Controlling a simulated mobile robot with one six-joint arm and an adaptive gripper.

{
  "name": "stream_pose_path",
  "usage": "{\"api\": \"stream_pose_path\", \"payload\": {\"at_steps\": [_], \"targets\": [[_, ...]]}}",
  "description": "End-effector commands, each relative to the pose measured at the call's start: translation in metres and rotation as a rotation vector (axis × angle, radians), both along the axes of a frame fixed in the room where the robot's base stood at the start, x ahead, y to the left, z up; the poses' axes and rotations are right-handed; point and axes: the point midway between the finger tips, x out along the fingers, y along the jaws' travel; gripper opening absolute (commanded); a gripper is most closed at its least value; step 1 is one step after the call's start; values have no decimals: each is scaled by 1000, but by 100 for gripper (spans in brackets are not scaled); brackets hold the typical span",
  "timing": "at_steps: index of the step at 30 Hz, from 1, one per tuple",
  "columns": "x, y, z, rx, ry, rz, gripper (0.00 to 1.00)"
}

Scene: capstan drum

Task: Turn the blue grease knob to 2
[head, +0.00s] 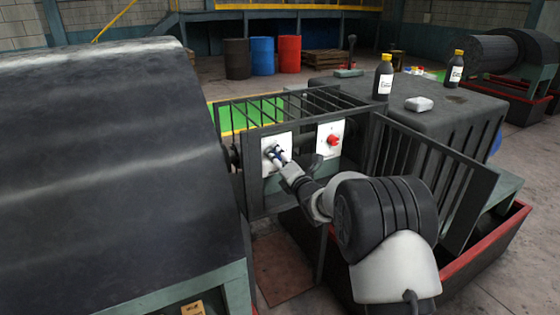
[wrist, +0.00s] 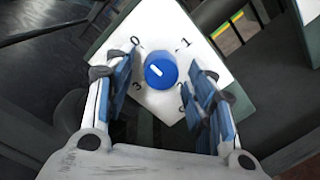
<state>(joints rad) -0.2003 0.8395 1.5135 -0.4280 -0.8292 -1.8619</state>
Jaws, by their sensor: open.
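The blue grease knob (wrist: 161,72) sits on a white plate marked 0, 1 and 3 in the wrist view. The short white mark on the knob points to the upper left, toward the 0. The lower right of the plate, around where a 2 would be, is partly covered by my right finger. My gripper (wrist: 162,80) is open, with one blue-padded finger on each side of the knob and a gap to it on both sides. In the head view my gripper (head: 277,156) is at the white plate (head: 284,139), and it largely hides the knob.
A second white plate with a red knob (head: 333,140) is close to the right. A barred guard (head: 432,165) stands open to the right, and more bars (head: 290,108) run behind the plates. A large dark drum (head: 110,170) fills the left. Bottles (head: 383,80) stand on the dark housing (head: 410,120).

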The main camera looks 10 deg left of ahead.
Motion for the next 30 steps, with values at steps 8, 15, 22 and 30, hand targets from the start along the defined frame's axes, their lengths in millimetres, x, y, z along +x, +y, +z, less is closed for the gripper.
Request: {"api": "stream_pose_path", "payload": {"at_steps": [8, 15, 22, 30], "targets": [[1, 0, 0, 0, 0, 0, 50], [1, 0, 0, 0, 0, 0, 34], [1, 0, 0, 0, 0, 0, 19], [1, 0, 0, 1, 0, 0, 6]]}}
